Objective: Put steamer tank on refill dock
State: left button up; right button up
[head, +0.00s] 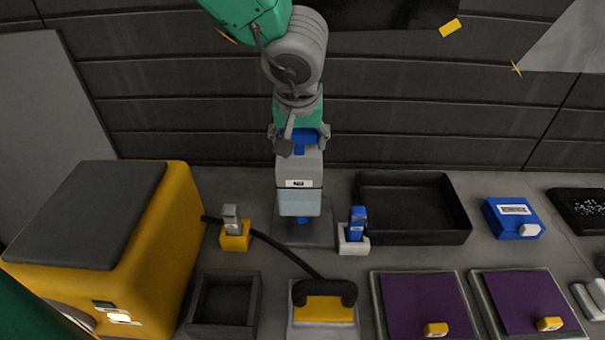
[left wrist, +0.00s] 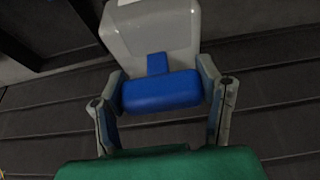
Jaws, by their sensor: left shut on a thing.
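The steamer tank (head: 299,177) is a grey and translucent box with a small label and a blue T-shaped handle on top. It is upright in the head view. My left gripper (head: 298,136) is shut on the tank's blue handle (left wrist: 160,91), with one finger at each side in the left wrist view. The refill dock appears to be the dark grey plate (head: 304,236) under the tank. A bit of blue shows below the tank, and I cannot tell whether tank and plate touch. My right gripper is not in view.
A yellow steamer body (head: 165,235) stands at the left, its dark hose running to a yellow-based head (head: 325,309). A blue tool in a white holder (head: 353,245) stands close right of the tank. A black tray (head: 409,237) is behind it. Purple pads (head: 424,300) lie front right.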

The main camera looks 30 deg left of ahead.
aim_at(303, 157)
pick_arm(q)
jog(key=shift+f, duration=0.65)
jog(key=f, duration=0.1)
jog(key=d+f+b, duration=0.1)
jog(key=f, duration=0.1)
jog(key=shift+w+d+f, duration=0.1)
jog(key=shift+d+f, duration=0.2)
jog(key=shift+f, duration=0.1)
jog(key=shift+a, duration=0.4)
jog(key=o, duration=1.5)
jog(key=shift+a+f, duration=0.1)
jog(key=shift+a, duration=0.05)
jog(key=shift+o, duration=1)
jog(key=shift+a, duration=0.1)
jog(key=shift+d, duration=0.25)
jog(key=p+v, duration=0.2)
jog(key=v, duration=0.8)
jog(key=shift+r, duration=0.3)
jog(key=shift+s+d+r, duration=0.35)
jog(key=shift+s+r, duration=0.1)
jog(key=shift+r, duration=0.25)
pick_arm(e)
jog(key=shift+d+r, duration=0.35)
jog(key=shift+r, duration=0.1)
